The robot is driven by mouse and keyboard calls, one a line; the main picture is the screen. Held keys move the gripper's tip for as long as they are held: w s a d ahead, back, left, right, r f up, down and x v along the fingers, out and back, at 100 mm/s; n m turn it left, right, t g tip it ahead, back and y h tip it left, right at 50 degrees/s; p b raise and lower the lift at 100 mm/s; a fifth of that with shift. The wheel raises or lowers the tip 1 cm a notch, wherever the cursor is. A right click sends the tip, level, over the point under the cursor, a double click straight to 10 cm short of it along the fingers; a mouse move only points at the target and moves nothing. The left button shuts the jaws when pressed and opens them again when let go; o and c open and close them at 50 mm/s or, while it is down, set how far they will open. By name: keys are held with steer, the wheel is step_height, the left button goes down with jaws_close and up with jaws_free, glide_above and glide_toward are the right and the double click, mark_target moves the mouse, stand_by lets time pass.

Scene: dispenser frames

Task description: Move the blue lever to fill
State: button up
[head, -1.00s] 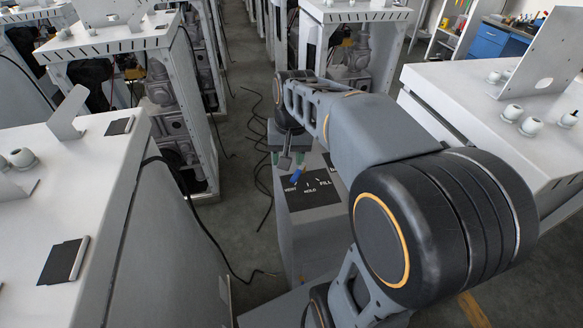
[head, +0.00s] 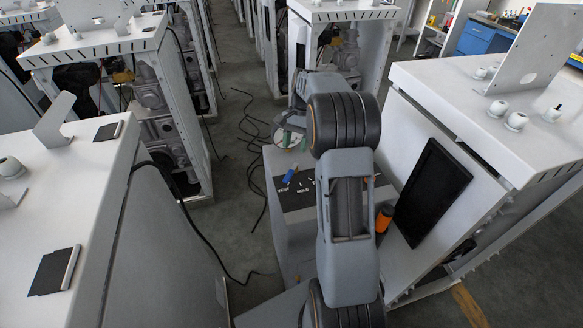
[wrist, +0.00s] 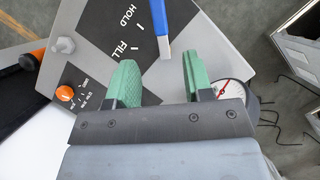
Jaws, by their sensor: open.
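The blue lever (head: 289,175) is on the dark label plate (head: 297,201) of the grey dispenser top; VENT and HOLD show there, and my arm covers the FILL side. My gripper (wrist: 157,65) is open and empty, with green fingers. In the head view it is mostly hidden behind my arm.
A round gauge (wrist: 231,92) with a red needle sits beside the right finger. An orange knob (wrist: 64,93) and a pale knob (wrist: 62,45) are at left. Cables (head: 248,125) lie on the floor.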

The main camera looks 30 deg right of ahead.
mark_target(290, 172)
steer(key=x, duration=0.8)
steer(key=shift+a+f, duration=0.1)
steer(key=shift+f, duration=0.05)
steer(key=shift+c, duration=0.4)
jaws_close()
